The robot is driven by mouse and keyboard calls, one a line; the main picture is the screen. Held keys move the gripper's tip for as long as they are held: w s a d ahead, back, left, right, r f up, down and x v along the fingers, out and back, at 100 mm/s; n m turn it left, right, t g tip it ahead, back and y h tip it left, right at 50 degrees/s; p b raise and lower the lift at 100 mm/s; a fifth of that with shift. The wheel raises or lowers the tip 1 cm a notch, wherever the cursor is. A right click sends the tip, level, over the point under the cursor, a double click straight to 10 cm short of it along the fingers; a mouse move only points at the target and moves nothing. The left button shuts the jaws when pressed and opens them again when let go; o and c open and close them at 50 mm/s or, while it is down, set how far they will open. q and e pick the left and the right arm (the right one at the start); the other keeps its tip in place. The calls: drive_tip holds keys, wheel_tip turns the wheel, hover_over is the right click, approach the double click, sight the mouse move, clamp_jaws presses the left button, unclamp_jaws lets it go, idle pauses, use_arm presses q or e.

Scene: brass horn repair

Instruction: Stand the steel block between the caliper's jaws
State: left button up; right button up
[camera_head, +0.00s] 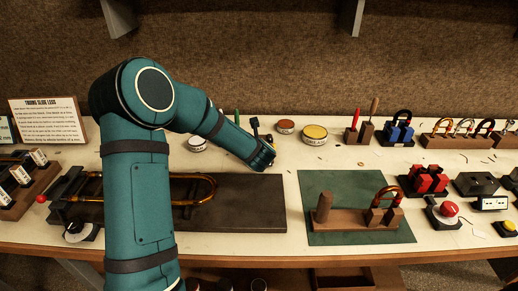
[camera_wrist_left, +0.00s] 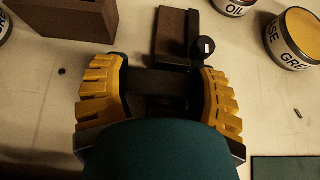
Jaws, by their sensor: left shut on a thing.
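My left gripper (camera_wrist_left: 160,95) is shut on a dark block, seen in the wrist view as a dark bar (camera_wrist_left: 160,82) spanning the gap between the two yellow finger pads; it looks like the steel block. Its lower part is hidden by the gripper. Just beyond the fingers is a brown base (camera_wrist_left: 174,38) with a dark upright bar and a round black knob (camera_wrist_left: 205,47) with a white mark; this may be the caliper, but its jaws cannot be made out. In the head view my left gripper (camera_head: 262,156) is low over the bench behind the dark board, beside a small black upright part (camera_head: 255,127). My right gripper is not in view.
A grease tin (camera_head: 315,133) and an oil tin (camera_head: 285,127) stand right of the gripper. A dark board (camera_head: 250,205) carries a brass slide (camera_head: 205,190). A green mat (camera_head: 330,185) holds a wooden stand. Tools and small stands crowd the right side.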

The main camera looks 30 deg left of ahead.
use_arm(q)
drive_tip(key=shift+s+d+f, duration=0.15)
drive_tip(key=shift+f, duration=0.2)
drive_tip(key=o, duration=1.4)
drive_tip(key=shift+d, duration=0.1)
drive_tip(key=shift+r, duration=0.1)
drive_tip(key=shift+s+r, duration=0.15)
drive_tip(key=shift+r, duration=0.05)
drive_tip(key=v, duration=1.1)
drive_tip(key=shift+s+d, duration=0.15)
drive_tip(key=shift+d, duration=0.05)
